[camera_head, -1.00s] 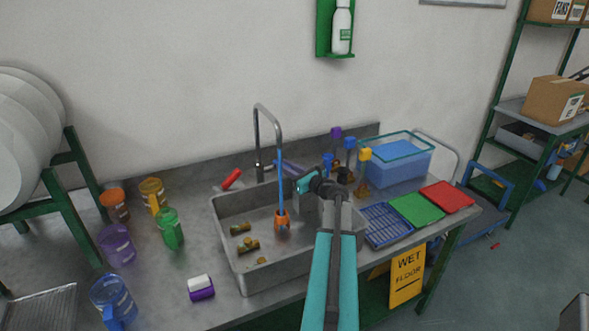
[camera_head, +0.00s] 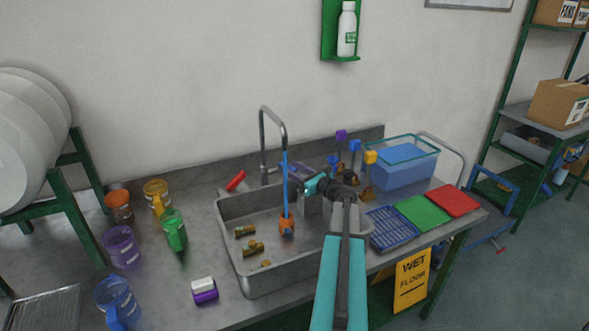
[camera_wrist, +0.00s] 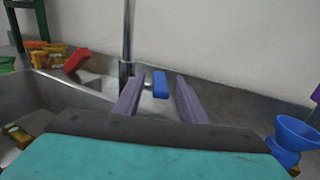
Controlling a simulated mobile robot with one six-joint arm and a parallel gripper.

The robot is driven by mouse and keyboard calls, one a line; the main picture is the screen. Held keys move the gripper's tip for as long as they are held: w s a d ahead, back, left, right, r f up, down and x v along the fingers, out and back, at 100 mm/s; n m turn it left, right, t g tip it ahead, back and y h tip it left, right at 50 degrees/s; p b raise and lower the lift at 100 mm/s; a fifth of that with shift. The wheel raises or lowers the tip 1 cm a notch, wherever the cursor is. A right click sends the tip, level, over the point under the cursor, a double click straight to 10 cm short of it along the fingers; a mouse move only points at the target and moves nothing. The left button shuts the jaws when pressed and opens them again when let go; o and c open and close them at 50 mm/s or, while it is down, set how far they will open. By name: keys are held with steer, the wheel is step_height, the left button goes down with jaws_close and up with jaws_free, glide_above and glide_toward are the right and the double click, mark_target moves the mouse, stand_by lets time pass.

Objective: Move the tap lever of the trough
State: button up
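The grey trough (camera_head: 268,281) is set in the workbench, with a tall curved metal tap (camera_head: 262,145) at its back edge. A red lever (camera_head: 236,181) is left of the tap; it also shows in the wrist view (camera_wrist: 77,60). A blue lever (camera_wrist: 160,84) is just right of the tap post in the wrist view; in the head view my gripper mostly hides that area. My gripper (camera_head: 298,171) reaches over the trough's back right. In the wrist view its two purple fingers (camera_wrist: 159,98) are apart, with the blue lever seen between their tips. No contact can be made out.
Several coloured-topped items (camera_head: 354,147) and a blue tub (camera_head: 405,167) are on the right. Coloured mugs (camera_head: 123,247) are on the left. The wall is close behind.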

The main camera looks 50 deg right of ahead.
steer(key=s+b, duration=0.3)
steer(key=s, duration=1)
steer(key=shift+s+a+b, duration=0.25)
steer(key=shift+s+b, duration=0.05)
steer(key=shift+s, duration=0.05)
